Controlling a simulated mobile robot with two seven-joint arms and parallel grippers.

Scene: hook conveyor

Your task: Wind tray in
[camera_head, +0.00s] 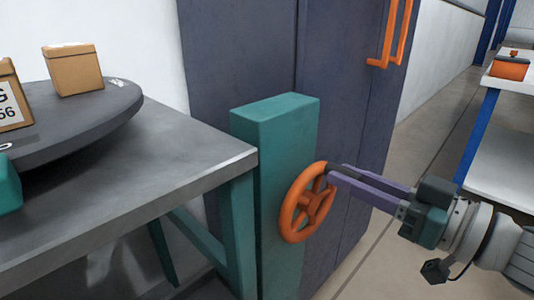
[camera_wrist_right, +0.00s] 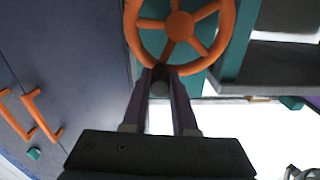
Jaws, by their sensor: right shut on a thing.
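The orange handwheel (camera_head: 287,224) is mounted on the side of a teal post (camera_head: 275,122) at the corner of the metal table. My right gripper (camera_head: 337,173) comes in from the right and is shut on the wheel's dark handle at the rim's upper right. In the right wrist view the dark handle (camera_wrist_right: 160,83) sits between my fingertips, with the handwheel (camera_wrist_right: 180,25) beyond it. A dark grey rounded tray (camera_head: 112,112) lies on the table at the left, partly cut off by the frame. My left gripper is out of view.
Cardboard boxes (camera_head: 74,71) stand on the tray. The grey metal table (camera_head: 160,190) fills the left. A dark cabinet (camera_head: 345,70) with orange handles (camera_head: 390,35) stands behind the wheel. A white bench (camera_head: 500,160) with an orange box (camera_head: 509,68) is at the right. Floor between is clear.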

